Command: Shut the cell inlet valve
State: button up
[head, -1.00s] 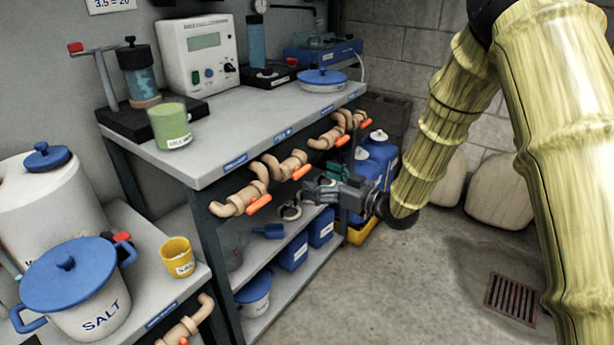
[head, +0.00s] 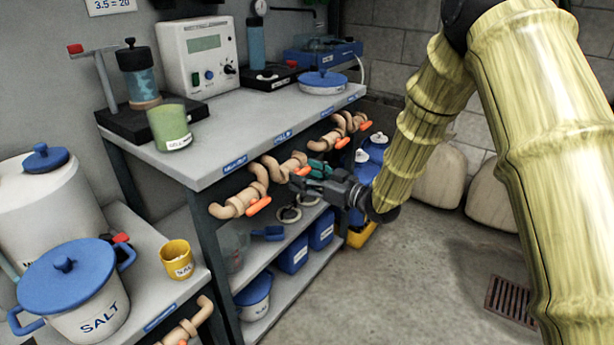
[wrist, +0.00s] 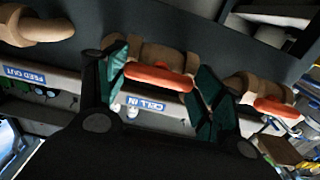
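The cell inlet valve is a tan pipe fitting (wrist: 172,56) with an orange lever handle (wrist: 158,76). A blue "CELL IN" label (wrist: 147,104) shows beside it in the wrist view. The handle lies roughly along the pipe. In the head view the valve (head: 285,167) is under the bench's front edge, its handle partly hidden by my gripper (head: 302,184). In the wrist view my gripper (wrist: 163,84) is open, with one teal-padded finger near each end of the handle. I cannot tell whether either finger touches it.
A similar valve (head: 240,204) sits nearer, and another valve (head: 326,143) sits farther along the bench edge (head: 215,175). In the wrist view the "FEED OUT" label (wrist: 25,78) is left and another orange handle (wrist: 278,111) right. The floor (head: 420,270) in front is clear.

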jog(key=shift+d, duration=0.15)
jog(key=shift+r+p, duration=0.1)
jog(key=shift+p, duration=0.3)
jog(key=m+p, duration=0.2)
jog(key=p, duration=0.1)
jog(key=shift+r+m+p, duration=0.2)
jog(key=shift+m+p, duration=0.1)
jog(key=shift+m, duration=0.1)
jog(key=m+p, duration=0.5)
jog(key=shift+f, duration=0.1)
jog(key=m+p, duration=0.3)
jog(key=m, duration=0.2)
jog(key=shift+f+m, duration=0.1)
jog(key=shift+m, duration=0.3)
jog(key=m, duration=0.2)
jog(key=m+p, duration=0.1)
jog(key=m, duration=0.1)
jog(key=shift+s+a+f, duration=0.1)
jog(key=shift+a, duration=0.1)
jog(key=shift+m, duration=0.3)
